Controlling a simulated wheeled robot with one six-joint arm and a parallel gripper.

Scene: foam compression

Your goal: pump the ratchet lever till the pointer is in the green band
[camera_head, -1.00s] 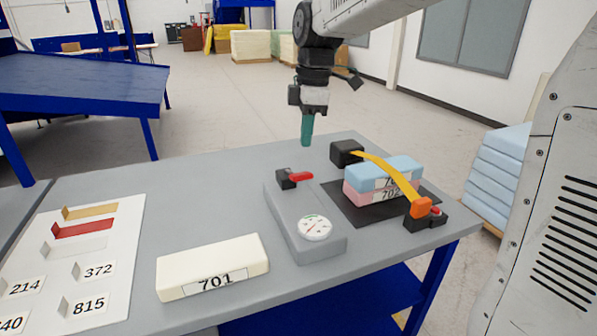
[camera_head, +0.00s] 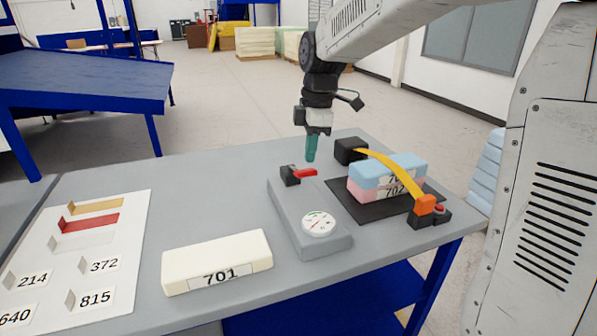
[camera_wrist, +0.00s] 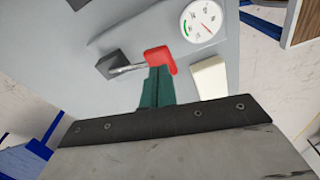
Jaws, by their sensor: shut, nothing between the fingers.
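The ratchet lever has a red handle (camera_head: 305,173) on a dark block (camera_head: 289,175) at the far end of a grey housing. The red handle also shows in the wrist view (camera_wrist: 160,57). A round white gauge (camera_head: 319,223) lies at the near end of the housing; in the wrist view its dial (camera_wrist: 203,20) shows a green band and a red pointer that looks outside the green. My gripper (camera_head: 311,156) has green fingers, shut and empty, pointing down just above the handle. In the wrist view the fingertips (camera_wrist: 158,75) overlap the handle; I cannot tell whether they touch.
Right of the housing, blue (camera_head: 386,168) and pink foam blocks lie under a yellow strap (camera_head: 395,172) on a black mat (camera_head: 355,210). A cream block labelled 701 (camera_head: 217,258) lies at the front. A white board (camera_head: 125,225) with labels is at left.

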